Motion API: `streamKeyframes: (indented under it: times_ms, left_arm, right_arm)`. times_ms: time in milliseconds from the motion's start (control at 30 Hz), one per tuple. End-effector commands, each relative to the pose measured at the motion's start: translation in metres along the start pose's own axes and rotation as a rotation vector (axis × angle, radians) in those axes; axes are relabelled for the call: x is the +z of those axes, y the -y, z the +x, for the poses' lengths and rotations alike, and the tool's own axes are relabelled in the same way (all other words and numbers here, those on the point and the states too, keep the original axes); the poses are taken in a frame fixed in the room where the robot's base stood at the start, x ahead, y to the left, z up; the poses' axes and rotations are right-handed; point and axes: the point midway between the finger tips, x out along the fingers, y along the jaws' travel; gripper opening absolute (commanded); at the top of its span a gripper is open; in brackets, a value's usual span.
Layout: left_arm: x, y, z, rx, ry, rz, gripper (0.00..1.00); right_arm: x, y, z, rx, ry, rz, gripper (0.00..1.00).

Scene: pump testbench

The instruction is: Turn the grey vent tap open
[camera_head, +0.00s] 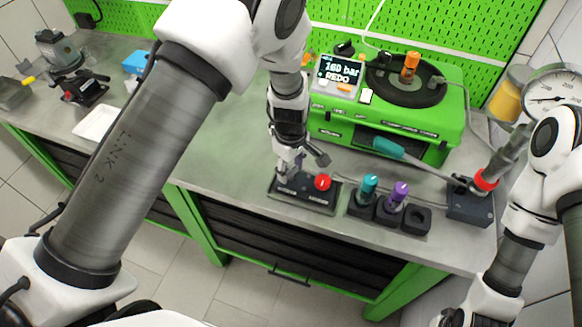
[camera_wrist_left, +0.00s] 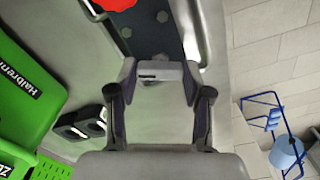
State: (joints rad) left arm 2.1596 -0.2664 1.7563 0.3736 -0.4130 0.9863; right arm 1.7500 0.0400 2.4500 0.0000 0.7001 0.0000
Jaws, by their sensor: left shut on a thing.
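My left gripper (camera_head: 290,165) points down at the left end of a black block (camera_head: 305,200) at the bench's front. In the left wrist view, the gripper (camera_wrist_left: 160,90) has a finger on each side of the grey tap (camera_wrist_left: 160,72) and is shut on it. In the head view the tap is mostly hidden by the gripper. A red knob (camera_head: 322,182) sits on the same block, right of the gripper; its edge shows in the wrist view (camera_wrist_left: 116,3). My right arm is at the right edge; its gripper is out of view.
Sockets with a teal-topped piece (camera_head: 369,185) and a purple-topped piece (camera_head: 399,193) stand right of the block. A green test unit (camera_head: 435,128) stands behind; its display (camera_head: 338,76) reads 160 bar and REDO. A teal-handled lever (camera_head: 388,147) and a gauge (camera_head: 552,98) are farther right.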

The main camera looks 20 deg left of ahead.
Motion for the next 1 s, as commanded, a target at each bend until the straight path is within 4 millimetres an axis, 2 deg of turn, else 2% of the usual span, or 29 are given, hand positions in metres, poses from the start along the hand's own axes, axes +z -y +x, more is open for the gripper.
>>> streamKeyframes:
  times_ms: [300, 500, 1000]
  left_arm:
    - [-0.0003, -0.0005, 0.0, 0.002, -0.001, -0.261, 0.15]
    - [-0.0003, -0.0005, -0.0002, 0.002, -0.001, -0.371, 0.15]
    - [-0.0003, -0.0006, -0.0004, 0.002, -0.001, -0.446, 0.15]
  right_arm:
    - [0.0, 0.0, 0.0023, 0.0, 0.0, 0.0, 0.0]
    - [0.0, 0.0, 0.0029, 0.0, 0.0, 0.0, 0.0]
    - [0.0, 0.0, 0.0031, 0.0, 0.0, 0.0, 0.0]
